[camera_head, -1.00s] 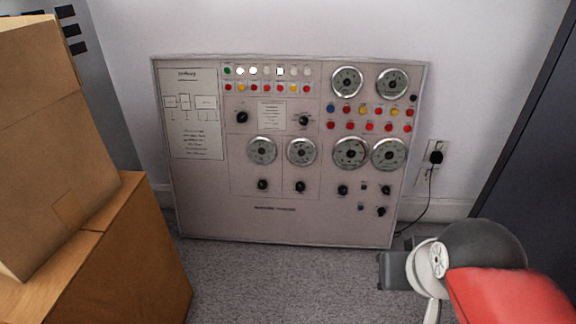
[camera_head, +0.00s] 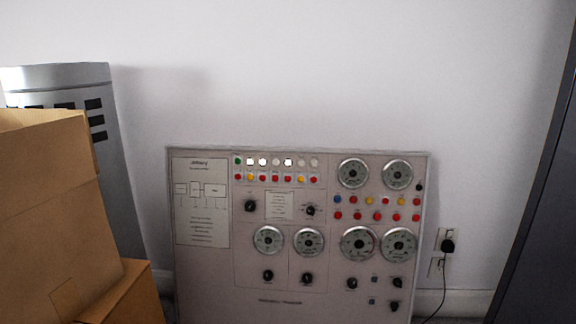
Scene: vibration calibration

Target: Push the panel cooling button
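A grey control panel (camera_head: 200,285) leans against the white wall in the lower middle of the head view. It carries rows of small coloured buttons, round gauges and black knobs. The upper left rows hold green, white, red and yellow buttons (camera_head: 275,178). The right rows hold a blue button (camera_head: 338,199) with several red and yellow ones. The labels are too small to read, so I cannot tell which button is for cooling. The panel's lower edge is cut off by the frame. My gripper is not in view.
Cardboard boxes (camera_head: 50,215) stand at the left, in front of a grey metal unit (camera_head: 122,180). A dark cabinet (camera_head: 545,210) stands at the right edge. A black plug (camera_head: 447,246) sits in a wall socket right of the panel, with its cable hanging down.

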